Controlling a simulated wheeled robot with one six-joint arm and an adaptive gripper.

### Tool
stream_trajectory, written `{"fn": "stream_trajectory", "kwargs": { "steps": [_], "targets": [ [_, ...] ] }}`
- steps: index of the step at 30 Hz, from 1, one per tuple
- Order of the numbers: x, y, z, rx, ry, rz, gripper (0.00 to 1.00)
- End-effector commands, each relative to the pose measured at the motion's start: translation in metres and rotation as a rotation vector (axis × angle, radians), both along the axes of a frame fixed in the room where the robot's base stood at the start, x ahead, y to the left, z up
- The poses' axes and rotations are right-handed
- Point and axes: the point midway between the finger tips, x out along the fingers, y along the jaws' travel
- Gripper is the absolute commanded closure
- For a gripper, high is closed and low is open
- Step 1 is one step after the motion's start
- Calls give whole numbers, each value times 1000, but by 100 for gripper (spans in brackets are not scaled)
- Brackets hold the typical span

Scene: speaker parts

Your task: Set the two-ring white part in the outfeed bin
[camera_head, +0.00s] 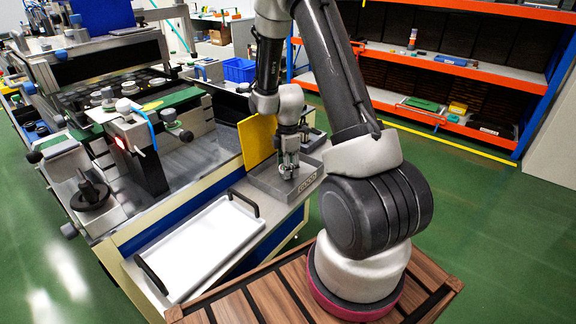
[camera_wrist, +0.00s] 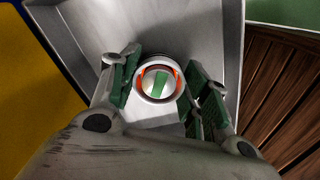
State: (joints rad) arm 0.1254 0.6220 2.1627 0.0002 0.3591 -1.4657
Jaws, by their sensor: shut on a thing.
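The two-ring white part (camera_wrist: 158,98) shows in the wrist view as a round white piece with an orange ring and a pale centre crossed by a green bar. My gripper (camera_wrist: 160,86) has its green-padded fingers on either side of the part, shut on it. In the head view my gripper (camera_head: 288,172) points down into the grey bin (camera_head: 262,184), which has a label too small to read on its front. The part is hidden there by the fingers. The bin (camera_wrist: 228,50) surrounds the part in the wrist view; I cannot tell whether the part touches its floor.
A white tray (camera_head: 205,250) with black handles lies on the bench in front of the bin. A yellow panel (camera_head: 257,137) stands upright at the bin's left. A blue crate (camera_head: 238,70) is behind. Machine fixtures fill the left; orange shelves (camera_head: 440,65) stand behind right.

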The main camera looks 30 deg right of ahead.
Motion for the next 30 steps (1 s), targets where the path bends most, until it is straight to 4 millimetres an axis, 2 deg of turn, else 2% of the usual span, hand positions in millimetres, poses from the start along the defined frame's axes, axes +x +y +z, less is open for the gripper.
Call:
{"fn": "stream_trajectory", "kwargs": {
  "steps": [15,16,19,30],
  "targets": [
    [0,0,-10,0,-1,0,88],
    [0,0,-10,0,-2,0,48],
    [0,0,-10,0,-2,0,30],
    [0,0,-8,0,-1,0,28]
  ]
}}
